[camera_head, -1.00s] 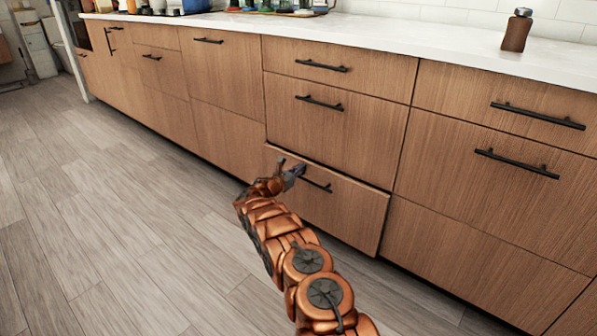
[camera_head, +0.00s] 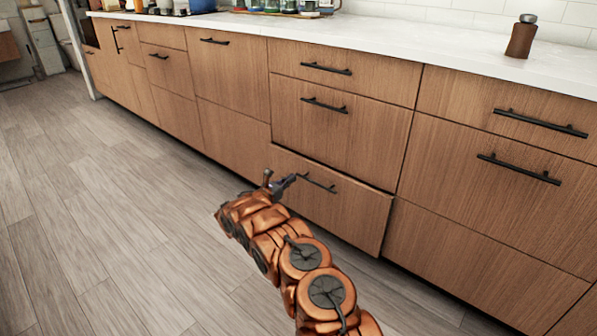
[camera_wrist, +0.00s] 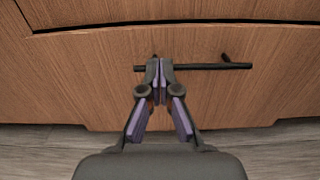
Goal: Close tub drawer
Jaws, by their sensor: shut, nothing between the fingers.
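The tub drawer (camera_head: 350,215) is the lowest wooden drawer in the middle column. Its front stands slightly out from the cabinet. Its black bar handle (camera_head: 318,183) also shows in the wrist view (camera_wrist: 215,66). My gripper (camera_head: 292,179) is shut and empty, in front of the drawer near the handle's left end. In the wrist view the closed fingertips (camera_wrist: 159,64) overlap the left part of the handle. I cannot tell whether they touch it. A dark gap (camera_wrist: 200,22) runs along the drawer's top edge.
The drawers above (camera_head: 340,130) and beside it look shut. A white countertop (camera_head: 400,50) runs along the top, with a brown bottle (camera_head: 521,38) at the right and several jars at the back. The wood floor (camera_head: 120,220) in front is clear.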

